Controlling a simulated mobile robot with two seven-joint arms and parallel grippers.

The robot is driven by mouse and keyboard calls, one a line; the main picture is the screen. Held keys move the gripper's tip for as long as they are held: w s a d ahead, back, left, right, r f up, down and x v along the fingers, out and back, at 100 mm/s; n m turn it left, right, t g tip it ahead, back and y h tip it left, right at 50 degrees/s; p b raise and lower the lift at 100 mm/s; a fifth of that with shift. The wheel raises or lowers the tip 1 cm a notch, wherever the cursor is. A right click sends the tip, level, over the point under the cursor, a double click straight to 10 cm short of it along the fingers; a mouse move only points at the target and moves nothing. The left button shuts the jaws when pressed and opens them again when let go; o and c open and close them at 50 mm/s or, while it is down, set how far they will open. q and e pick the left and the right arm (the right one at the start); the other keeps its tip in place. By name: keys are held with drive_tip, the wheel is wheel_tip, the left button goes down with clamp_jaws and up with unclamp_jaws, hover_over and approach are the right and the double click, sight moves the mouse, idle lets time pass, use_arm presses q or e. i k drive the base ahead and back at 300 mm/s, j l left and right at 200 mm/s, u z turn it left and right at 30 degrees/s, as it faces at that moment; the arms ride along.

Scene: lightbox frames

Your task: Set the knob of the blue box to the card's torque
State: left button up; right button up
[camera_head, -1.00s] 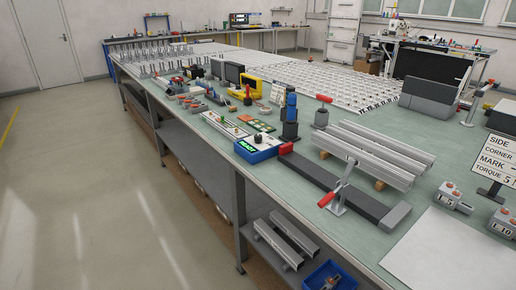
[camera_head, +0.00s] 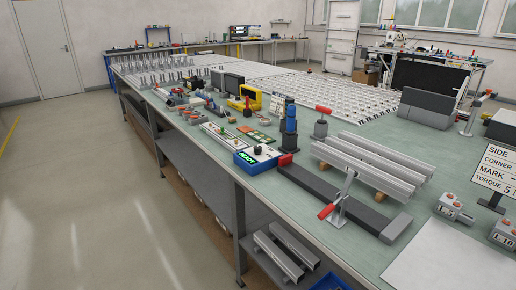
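The blue box (camera_head: 243,169) sits near the front edge of the bench, left of the middle. It has a green display on its front and a pale top with a small dark knob (camera_head: 257,150). The knob's setting is too small to read. The card (camera_head: 496,170) stands upright at the right edge, partly cut off. Its lines read SIDE, CORNER, MARK and TORQUE 5; anything past the picture edge is hidden. Neither gripper shows.
A dark bar (camera_head: 335,198) with a red-handled clamp (camera_head: 327,211) lies right of the blue box. Silver profiles (camera_head: 370,165) lie behind it. Grey boxes labelled 1-5 (camera_head: 452,208) and 1-10 (camera_head: 502,233) stand near the card. A white sheet (camera_head: 440,262) covers the front right corner.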

sight(257, 149)
drive_tip(key=z, duration=1.6)
drive_tip(key=u, duration=1.6)
drive_tip(key=i+j+z, duration=0.25)
drive_tip(key=j+z, duration=0.25)
drive_tip(key=j, duration=0.2)
drive_tip(key=j+z, duration=0.25)
drive_tip(key=j, duration=0.15)
drive_tip(key=i, duration=0.05)
